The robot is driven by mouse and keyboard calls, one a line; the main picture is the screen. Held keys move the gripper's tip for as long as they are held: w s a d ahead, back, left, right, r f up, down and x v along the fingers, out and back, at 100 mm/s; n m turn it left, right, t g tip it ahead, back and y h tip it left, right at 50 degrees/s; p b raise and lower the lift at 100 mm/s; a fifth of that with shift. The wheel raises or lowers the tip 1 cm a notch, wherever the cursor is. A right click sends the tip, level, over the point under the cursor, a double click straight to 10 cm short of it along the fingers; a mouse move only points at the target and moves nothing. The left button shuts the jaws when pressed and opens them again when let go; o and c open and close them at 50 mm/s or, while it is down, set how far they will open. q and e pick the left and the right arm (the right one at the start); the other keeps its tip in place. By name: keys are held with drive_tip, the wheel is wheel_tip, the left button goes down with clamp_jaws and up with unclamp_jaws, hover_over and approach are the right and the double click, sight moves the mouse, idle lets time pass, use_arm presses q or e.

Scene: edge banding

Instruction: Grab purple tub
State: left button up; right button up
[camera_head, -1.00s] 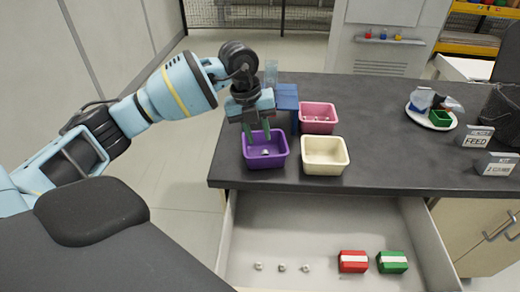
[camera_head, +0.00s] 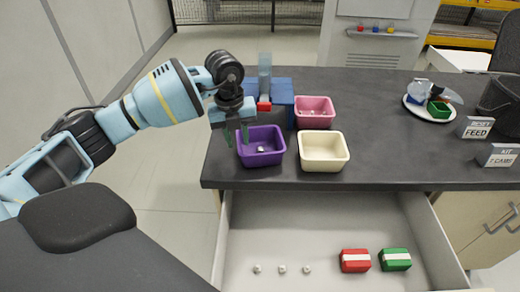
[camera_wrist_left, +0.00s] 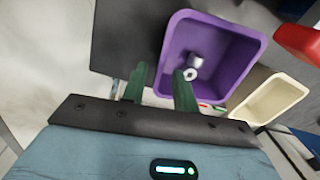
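The purple tub (camera_head: 262,155) stands upright on the dark counter near its front left corner, with a small metal piece inside. It also shows in the left wrist view (camera_wrist_left: 235,75). My left gripper (camera_head: 236,140) is at the tub's left side, pointing down. Its two green fingers are apart and empty. In the left wrist view the gripper (camera_wrist_left: 160,78) has one finger overlapping the tub's near left corner and the other outside the tub. I cannot tell whether a finger touches the wall. My right gripper is not in view.
A cream tub (camera_head: 323,160) stands close at the purple tub's right, and a pink tub (camera_head: 314,120) behind. A blue fixture (camera_head: 281,92) with a red part is behind the purple tub. An open drawer (camera_head: 330,225) lies below. The counter's middle is clear.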

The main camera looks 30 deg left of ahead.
use_arm(q)
drive_tip(key=f, duration=0.4)
drive_tip(key=shift+w+d+f, duration=0.2)
drive_tip(key=shift+d+f, duration=0.05)
drive_tip(key=shift+f, duration=0.15)
drive_tip(key=shift+c, duration=0.4)
clamp_jaws()
